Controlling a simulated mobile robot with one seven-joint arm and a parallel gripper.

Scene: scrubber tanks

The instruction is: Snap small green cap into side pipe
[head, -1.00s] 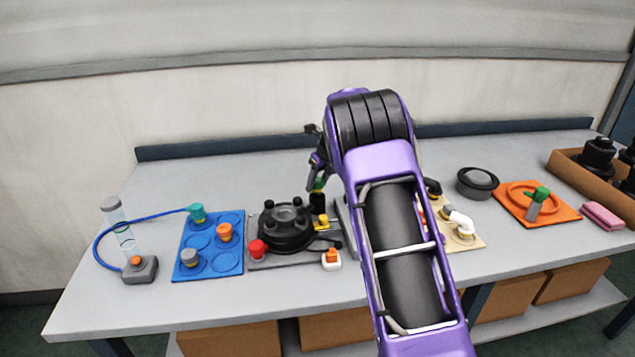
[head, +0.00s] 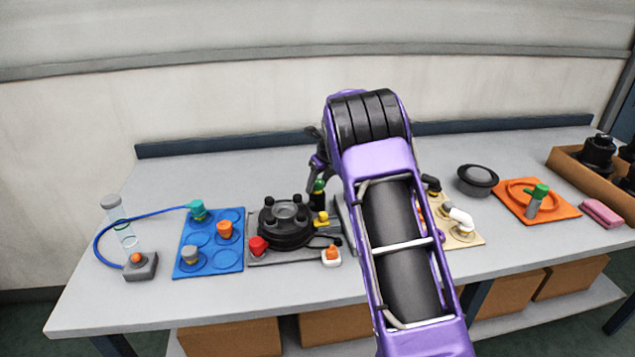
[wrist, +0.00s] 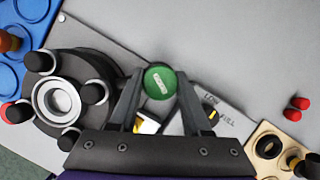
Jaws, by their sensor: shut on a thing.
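In the head view the cap (head: 319,186) shows under my gripper (head: 319,174), at the top of a black upright pipe (head: 318,201) beside the black round tank part (head: 285,222). I cannot tell whether the cap is seated in the pipe or only touching it. In the wrist view the cap hides what lies under it.
A red knob (head: 258,246), a yellow fitting (head: 321,218) and an orange-white piece (head: 331,256) surround the tank. A blue tray (head: 208,262) stands left. A beige board (head: 466,238) with pipe elbows, partly behind my arm, and an orange plate (head: 511,202) lie right.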

